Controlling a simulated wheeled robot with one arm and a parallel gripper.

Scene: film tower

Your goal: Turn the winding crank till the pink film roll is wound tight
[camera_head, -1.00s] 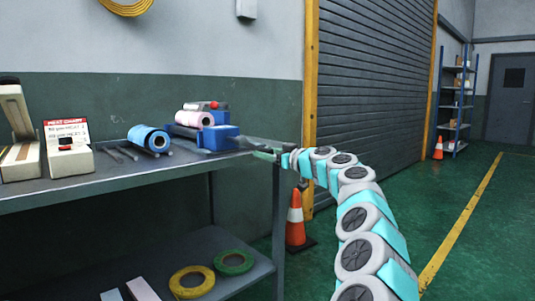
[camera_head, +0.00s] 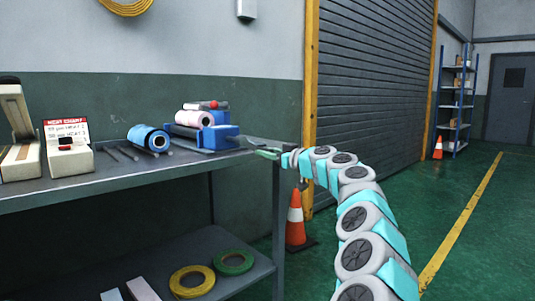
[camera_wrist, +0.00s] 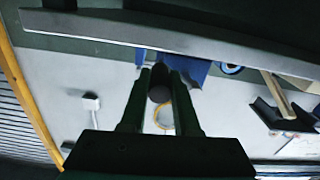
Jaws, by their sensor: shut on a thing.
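The pink film roll (camera_head: 195,118) sits on a blue winding stand (camera_head: 222,136) near the right end of the bench. My gripper (camera_head: 268,153) is at the bench's right front corner, to the right of the stand. In the wrist view its two fingers (camera_wrist: 160,95) are closed on a dark round knob (camera_wrist: 160,86), which looks like the crank's handle. The blue stand (camera_wrist: 200,70) shows behind the fingers. The link between knob and stand is hidden, and I cannot tell how tight the roll is.
A blue roll (camera_head: 150,138) lies on the bench (camera_head: 105,180) left of the stand, with thin dark rods beside it. A heat chart box (camera_head: 68,155) and a sealer (camera_head: 17,135) stand farther left. A traffic cone (camera_head: 295,220) stands on the floor beside the bench.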

